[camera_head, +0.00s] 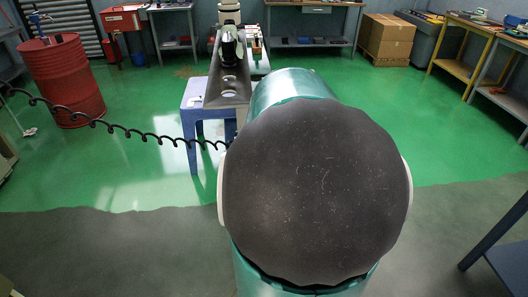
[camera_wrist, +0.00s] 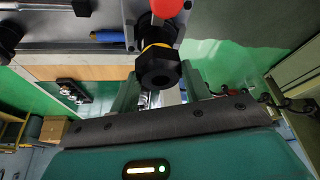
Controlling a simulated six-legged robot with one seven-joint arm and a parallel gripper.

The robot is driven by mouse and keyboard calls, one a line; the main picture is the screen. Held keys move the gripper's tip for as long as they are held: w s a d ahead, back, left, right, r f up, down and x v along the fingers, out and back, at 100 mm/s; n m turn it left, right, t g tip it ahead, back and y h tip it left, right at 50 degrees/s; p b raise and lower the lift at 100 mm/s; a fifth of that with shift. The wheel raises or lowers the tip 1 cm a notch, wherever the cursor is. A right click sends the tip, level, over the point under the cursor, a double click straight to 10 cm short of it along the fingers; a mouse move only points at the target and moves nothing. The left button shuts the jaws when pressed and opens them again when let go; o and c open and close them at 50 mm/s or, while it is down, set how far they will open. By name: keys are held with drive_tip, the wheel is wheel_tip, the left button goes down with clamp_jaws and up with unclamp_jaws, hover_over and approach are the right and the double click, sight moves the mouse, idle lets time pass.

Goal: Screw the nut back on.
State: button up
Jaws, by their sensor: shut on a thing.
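A black nut-like piece (camera_wrist: 157,70) with a round hole in its end shows in the wrist view. My gripper (camera_wrist: 160,84) is shut on it, with one teal finger on each side. A yellow ring shows just behind the nut, and a black fitting with an orange-red rounded part (camera_wrist: 167,7) is beyond it. I cannot tell how far the nut sits on any thread. In the head view my own arm covers much of the middle, and I cannot make out the nut there.
A grey work surface (camera_wrist: 60,30) bears a blue-handled tool (camera_wrist: 107,36) near the nut. In the head view, a red drum (camera_head: 62,80) stands left, cardboard boxes (camera_head: 385,40) stand at the back, and benches line the right.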

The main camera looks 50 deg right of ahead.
drive_tip(key=shift+r+m+g+h, duration=0.1)
drive_tip(key=shift+m+g+h, duration=0.4)
drive_tip(key=shift+m, duration=1.5)
drive_tip(key=o, duration=1.3)
drive_tip(key=shift+c, duration=0.2)
drive_tip(key=shift+n, duration=0.5)
drive_tip(key=n+y, duration=0.1)
drive_tip(key=n, duration=0.1)
drive_tip(key=n+t, duration=0.1)
drive_tip(key=n, duration=0.2)
drive_tip(key=shift+d+y, duration=0.1)
drive_tip(key=shift+y, duration=0.3)
